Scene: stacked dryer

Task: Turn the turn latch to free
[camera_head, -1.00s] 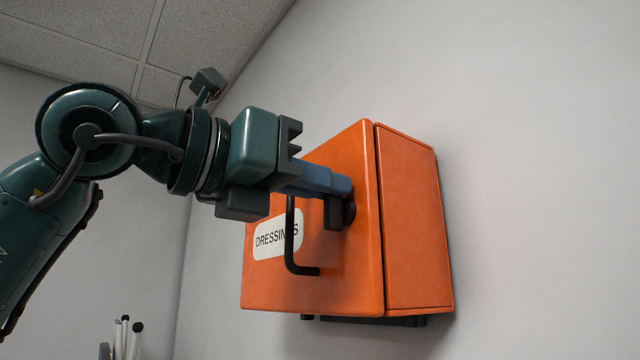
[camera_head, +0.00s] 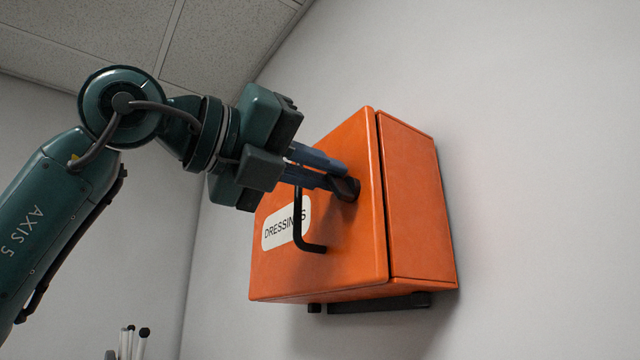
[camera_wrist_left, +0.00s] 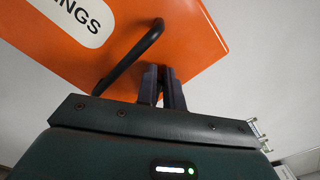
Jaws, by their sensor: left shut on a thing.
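The turn latch (camera_head: 346,188) is a small black knob on the front of an orange wall cabinet (camera_head: 330,245) labelled DRESSINGS. My left gripper (camera_head: 338,178) is shut on the latch, its two blue-grey fingers on either side of it. The gripper is rolled, with its fingers tilted. In the left wrist view the fingers (camera_wrist_left: 163,88) reach to the orange door and hide most of the latch. A black bent handle (camera_head: 300,225) is on the door just left of the latch; it also shows in the left wrist view (camera_wrist_left: 130,60). My right gripper is not in view.
The cabinet is fixed to a light wall (camera_head: 540,150), with a dark bracket (camera_head: 380,303) beneath it. White rods with dark tips (camera_head: 132,342) stand at the lower left. The space right of the cabinet is clear.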

